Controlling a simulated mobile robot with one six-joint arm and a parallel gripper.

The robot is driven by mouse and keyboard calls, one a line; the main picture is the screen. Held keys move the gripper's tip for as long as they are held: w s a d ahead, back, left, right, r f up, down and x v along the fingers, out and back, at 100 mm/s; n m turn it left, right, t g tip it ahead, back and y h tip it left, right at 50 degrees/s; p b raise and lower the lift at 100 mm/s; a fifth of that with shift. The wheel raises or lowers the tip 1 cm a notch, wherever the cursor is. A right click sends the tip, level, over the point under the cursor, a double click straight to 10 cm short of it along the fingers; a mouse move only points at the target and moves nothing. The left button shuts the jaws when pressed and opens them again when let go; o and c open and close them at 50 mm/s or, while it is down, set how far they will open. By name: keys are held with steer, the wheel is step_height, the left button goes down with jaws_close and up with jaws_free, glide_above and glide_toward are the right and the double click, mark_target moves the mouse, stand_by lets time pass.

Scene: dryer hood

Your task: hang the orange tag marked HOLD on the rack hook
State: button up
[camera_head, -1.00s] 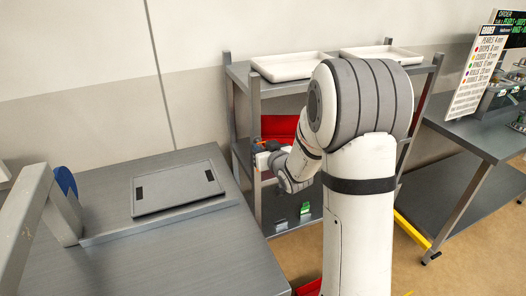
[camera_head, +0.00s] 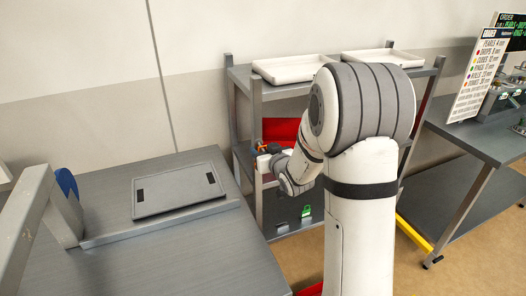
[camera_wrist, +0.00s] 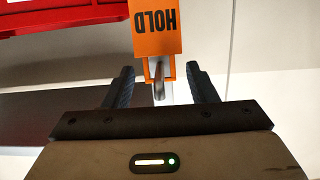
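The orange tag marked HOLD (camera_wrist: 157,35) shows upside down at the top centre of the wrist view. A curved grey metal piece, which looks like the hook (camera_wrist: 158,88), shows at the opening in the tag's narrow end. I cannot tell for sure that it passes through. My gripper (camera_wrist: 162,82) is open, with one finger on each side of this end and gaps to both. In the head view my gripper (camera_head: 263,160) is small, at the rack's left front post (camera_head: 257,160), with a bit of orange just above it.
The rack (camera_head: 285,92) carries white trays (camera_head: 290,68) on top, a red bin (camera_head: 282,130) behind my gripper and a small green item (camera_head: 306,211) below. A grey bench (camera_head: 170,250) with a flat grey panel (camera_head: 178,190) stands left.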

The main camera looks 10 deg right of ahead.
steer(key=s+g+h, duration=0.1)
steer(key=s+g, duration=0.3)
steer(key=s, duration=0.8)
steer(key=s+r+m+g+h+b, duration=0.1)
steer(key=s+g, duration=0.3)
steer(key=s, duration=0.8)
steer(key=s+m+g+h, duration=0.1)
steer(key=s+g, duration=0.3)
steer(key=s, duration=0.8)
steer(key=shift+a+r+g, duration=0.1)
steer(key=shift+r+g, duration=0.2)
steer(key=shift+c, duration=0.2)
stand_by(2.1)
jaws_close()
stand_by(0.3)
steer(key=shift+w+b, duration=0.1)
steer(key=shift+b, duration=0.2)
stand_by(0.6)
